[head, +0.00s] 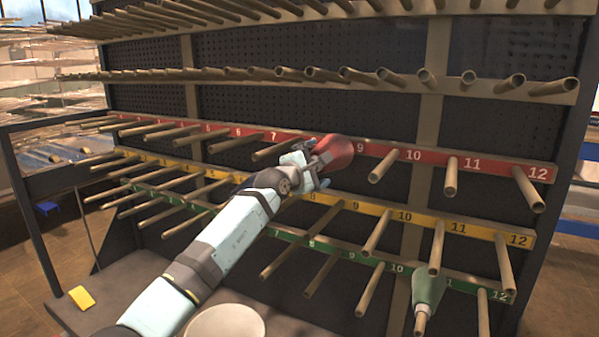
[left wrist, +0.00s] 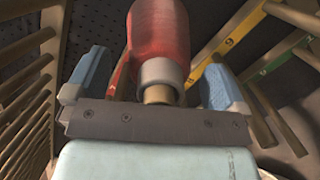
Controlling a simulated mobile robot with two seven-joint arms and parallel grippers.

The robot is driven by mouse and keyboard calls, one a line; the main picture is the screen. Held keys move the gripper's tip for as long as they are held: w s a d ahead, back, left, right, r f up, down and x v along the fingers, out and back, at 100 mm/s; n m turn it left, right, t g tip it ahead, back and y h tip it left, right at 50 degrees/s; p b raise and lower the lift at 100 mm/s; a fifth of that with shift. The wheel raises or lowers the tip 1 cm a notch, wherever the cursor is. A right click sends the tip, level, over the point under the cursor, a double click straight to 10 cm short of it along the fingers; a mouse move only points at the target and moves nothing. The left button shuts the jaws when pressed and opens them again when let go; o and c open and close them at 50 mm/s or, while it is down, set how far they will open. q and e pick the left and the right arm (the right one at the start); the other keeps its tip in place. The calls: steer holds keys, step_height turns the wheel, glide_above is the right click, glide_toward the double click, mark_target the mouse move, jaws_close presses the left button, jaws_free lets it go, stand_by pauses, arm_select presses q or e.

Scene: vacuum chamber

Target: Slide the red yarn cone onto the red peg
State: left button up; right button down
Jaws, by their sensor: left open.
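The red yarn cone (head: 336,152) sits against the red rail (head: 400,153) between labels 7 and 9, covering the label there. In the left wrist view the cone (left wrist: 158,35) has its pale narrow end towards me. A wooden peg end (left wrist: 157,95) shows in that opening, so the cone is around a peg. My left gripper (head: 312,166) is at the cone's narrow end. Its blue fingers stand apart on either side in the left wrist view (left wrist: 152,85), with gaps to the cone. My right gripper is not in view.
Yellow (head: 377,211) and green (head: 370,258) rails with rows of pegs lie below the red one. A green cone (head: 429,288) is on a green-row peg at the right. Neighbouring pegs jut out on both sides of my arm. A yellow block (head: 81,298) lies at lower left.

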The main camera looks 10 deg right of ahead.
arm_select(q)
steer(key=v, duration=1.3)
steer(key=shift+s+r, duration=0.1)
steer(key=shift+s, duration=0.05)
